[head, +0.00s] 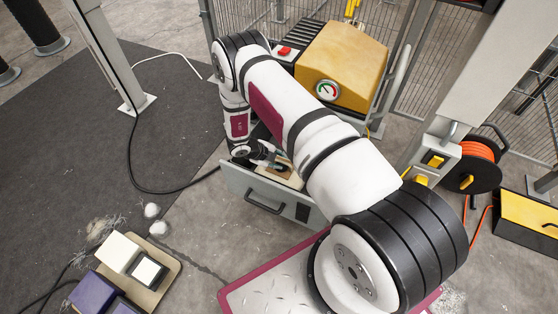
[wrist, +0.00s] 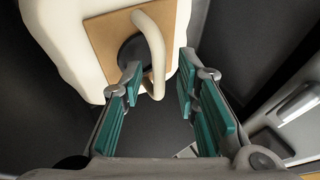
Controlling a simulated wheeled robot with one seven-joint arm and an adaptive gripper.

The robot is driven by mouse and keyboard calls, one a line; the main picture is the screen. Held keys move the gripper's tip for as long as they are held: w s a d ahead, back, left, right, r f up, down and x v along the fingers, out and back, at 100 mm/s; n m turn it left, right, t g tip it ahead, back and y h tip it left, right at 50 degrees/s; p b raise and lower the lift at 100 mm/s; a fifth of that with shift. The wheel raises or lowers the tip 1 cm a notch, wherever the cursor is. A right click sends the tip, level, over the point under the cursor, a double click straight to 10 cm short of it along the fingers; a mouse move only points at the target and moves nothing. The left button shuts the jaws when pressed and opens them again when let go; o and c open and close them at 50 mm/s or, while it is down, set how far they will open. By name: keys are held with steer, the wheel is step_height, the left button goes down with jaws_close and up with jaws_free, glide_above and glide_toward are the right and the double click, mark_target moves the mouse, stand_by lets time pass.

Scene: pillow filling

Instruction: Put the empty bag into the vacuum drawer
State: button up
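The empty bag (wrist: 75,45) is cream, with a tan board (wrist: 110,35) and a looped cream handle (wrist: 155,50) around a dark round opening. It lies in the dark interior of the pulled-out vacuum drawer (head: 240,188), where its tan and cream part (head: 284,170) shows in the head view. My gripper (wrist: 160,66) has its teal fingers spread, one on each side of the handle's lower end, with visible gaps. In the head view my gripper (head: 265,156) is low inside the drawer opening. My arm hides part of the drawer.
A yellow machine (head: 340,65) with a gauge and red button stands behind the drawer. A board with white and purple blocks (head: 120,252) lies at lower left near white fluff. A black cable (head: 140,175) crosses the floor. An orange hose reel (head: 475,160) is at right.

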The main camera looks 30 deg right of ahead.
steer(key=p+v, duration=0.3)
steer(key=v, duration=0.9)
steer(key=shift+r, duration=0.15)
